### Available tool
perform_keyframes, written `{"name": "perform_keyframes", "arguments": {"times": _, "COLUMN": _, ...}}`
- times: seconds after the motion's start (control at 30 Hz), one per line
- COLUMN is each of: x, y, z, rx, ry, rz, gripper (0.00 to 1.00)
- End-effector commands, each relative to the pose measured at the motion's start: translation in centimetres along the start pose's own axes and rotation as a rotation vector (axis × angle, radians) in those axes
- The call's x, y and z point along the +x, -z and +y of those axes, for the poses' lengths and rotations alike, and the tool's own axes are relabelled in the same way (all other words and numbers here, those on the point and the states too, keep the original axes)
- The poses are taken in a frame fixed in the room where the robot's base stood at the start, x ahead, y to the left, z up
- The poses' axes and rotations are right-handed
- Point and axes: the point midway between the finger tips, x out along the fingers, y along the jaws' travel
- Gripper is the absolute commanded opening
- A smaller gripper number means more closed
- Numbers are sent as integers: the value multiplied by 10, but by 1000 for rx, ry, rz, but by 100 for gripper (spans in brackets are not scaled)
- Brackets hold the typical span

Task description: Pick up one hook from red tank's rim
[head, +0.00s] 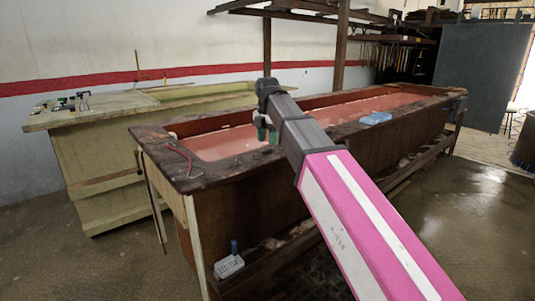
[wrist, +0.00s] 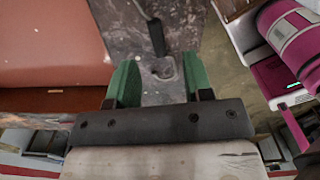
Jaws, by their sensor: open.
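The red tank (head: 225,145) is a long trough with reddish liquid and a worn dark rim. In the wrist view the rim (wrist: 185,25) runs up the middle, with the red liquid to its left. A dark, thin object that looks like a hook (wrist: 155,35) lies on the rim just beyond my fingertips. My gripper (wrist: 160,68) is open and empty, its two green fingers over the rim with a round mark between them. In the head view my gripper (head: 265,130) is above the tank's near side, partly hidden by my arm. A red curved piece (head: 180,156) lies on the left end of the rim.
A blue item (head: 375,118) lies on the near rim to the right. A pale green tank (head: 100,150) with small items on top stands behind at left. A white object (head: 229,265) sits on the low shelf. Floor is open at right.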

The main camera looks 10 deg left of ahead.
Motion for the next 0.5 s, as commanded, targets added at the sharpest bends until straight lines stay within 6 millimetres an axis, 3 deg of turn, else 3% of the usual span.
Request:
{"name": "perform_keyframes", "arguments": {"times": 0.3, "x": 40, "y": -2, "z": 2, "rx": 0, "ry": 1, "rz": 0, "gripper": 46}}
{"name": "perform_keyframes", "arguments": {"times": 0.5, "x": 44, "y": -2, "z": 2, "rx": 0, "ry": 0, "rz": 0, "gripper": 46}}
